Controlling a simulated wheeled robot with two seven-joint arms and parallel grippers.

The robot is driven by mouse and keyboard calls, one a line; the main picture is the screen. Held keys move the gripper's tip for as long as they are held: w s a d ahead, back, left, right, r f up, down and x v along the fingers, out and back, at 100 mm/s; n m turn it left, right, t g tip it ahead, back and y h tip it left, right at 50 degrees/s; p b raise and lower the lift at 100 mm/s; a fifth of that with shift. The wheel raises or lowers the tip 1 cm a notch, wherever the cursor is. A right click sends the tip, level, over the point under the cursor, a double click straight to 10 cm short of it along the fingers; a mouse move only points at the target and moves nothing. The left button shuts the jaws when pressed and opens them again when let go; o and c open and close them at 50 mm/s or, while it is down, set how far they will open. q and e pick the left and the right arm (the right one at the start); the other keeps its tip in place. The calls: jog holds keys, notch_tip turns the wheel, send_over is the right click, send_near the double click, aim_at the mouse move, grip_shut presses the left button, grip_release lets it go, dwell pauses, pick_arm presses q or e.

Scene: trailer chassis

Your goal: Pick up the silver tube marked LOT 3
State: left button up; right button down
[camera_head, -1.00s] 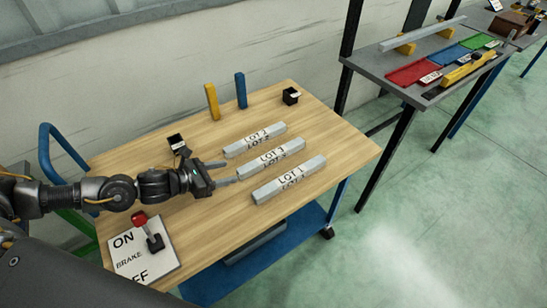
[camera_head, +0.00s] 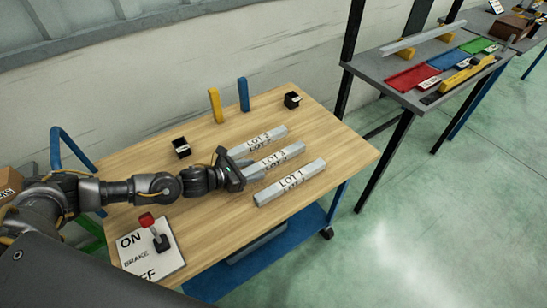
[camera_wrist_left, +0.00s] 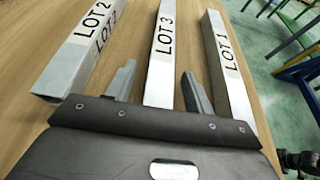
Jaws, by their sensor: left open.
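The silver LOT 3 tube (camera_head: 280,156) lies on the wooden table as the middle of three parallel tubes. It also shows in the left wrist view (camera_wrist_left: 160,65), running away between my fingers. My left gripper (camera_head: 250,170) is open at the tube's left end, with one finger on each side of it; its fingertips (camera_wrist_left: 156,75) show in the wrist view. Whether they touch the tube I cannot tell. The gripper body hides the tube's near end. My right gripper is not in view.
The LOT 2 tube (camera_head: 258,141) lies behind and the LOT 1 tube (camera_head: 290,183) in front, both close by. A brake switch panel (camera_head: 150,248) is at the table's front left. Small black holders (camera_head: 182,147) and yellow and blue posts (camera_head: 244,94) stand farther back.

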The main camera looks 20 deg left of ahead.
pick_arm(q)
jog(key=shift+x, duration=0.75)
jog(key=shift+c, duration=0.4)
grip_shut()
